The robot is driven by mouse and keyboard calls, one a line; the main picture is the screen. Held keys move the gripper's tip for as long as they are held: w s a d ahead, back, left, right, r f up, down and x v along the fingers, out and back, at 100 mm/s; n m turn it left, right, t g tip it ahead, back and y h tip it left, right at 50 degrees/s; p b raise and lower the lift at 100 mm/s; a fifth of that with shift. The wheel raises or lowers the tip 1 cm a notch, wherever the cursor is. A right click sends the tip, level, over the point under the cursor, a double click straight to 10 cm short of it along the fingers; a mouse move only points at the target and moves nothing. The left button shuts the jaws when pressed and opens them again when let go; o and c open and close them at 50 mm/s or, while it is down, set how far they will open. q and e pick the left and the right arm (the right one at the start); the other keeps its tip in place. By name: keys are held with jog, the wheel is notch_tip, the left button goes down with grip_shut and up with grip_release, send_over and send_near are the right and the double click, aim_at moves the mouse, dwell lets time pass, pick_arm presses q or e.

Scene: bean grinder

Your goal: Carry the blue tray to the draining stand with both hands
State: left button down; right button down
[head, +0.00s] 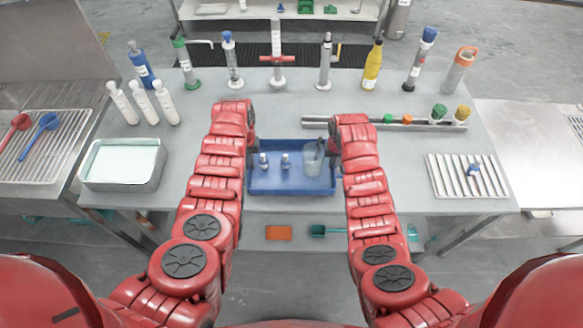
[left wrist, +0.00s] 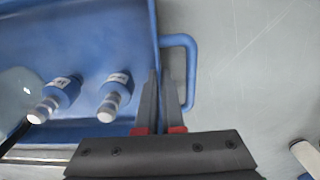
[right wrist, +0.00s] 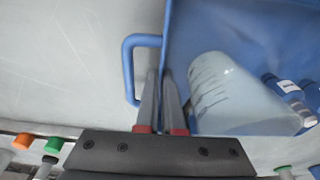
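The blue tray (head: 290,188) is between my arms at the table's front edge. It holds two small blue bottles with white caps (head: 285,161) and a clear beaker (head: 312,158). My left gripper (left wrist: 160,72) straddles the tray's left wall inside the handle (left wrist: 190,70), fingers nearly together. My right gripper (right wrist: 159,72) does the same at the right wall beside the other handle (right wrist: 129,70). Both look shut on the tray. I cannot tell whether the tray touches the table. A slatted rack (head: 440,185), possibly the draining stand, lies at the right with a small blue item on it.
A white-lined metal pan (head: 122,164) and three white bottles stand at the left. A wire rack (head: 60,150) with red and blue scoops is further left. Several bottles and tools line the back. A rail (head: 340,122) with colored caps lies behind my right gripper.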

pick_arm(q)
jog(key=shift+r, duration=0.15)
pick_arm(e)
jog(key=shift+r, duration=0.15)
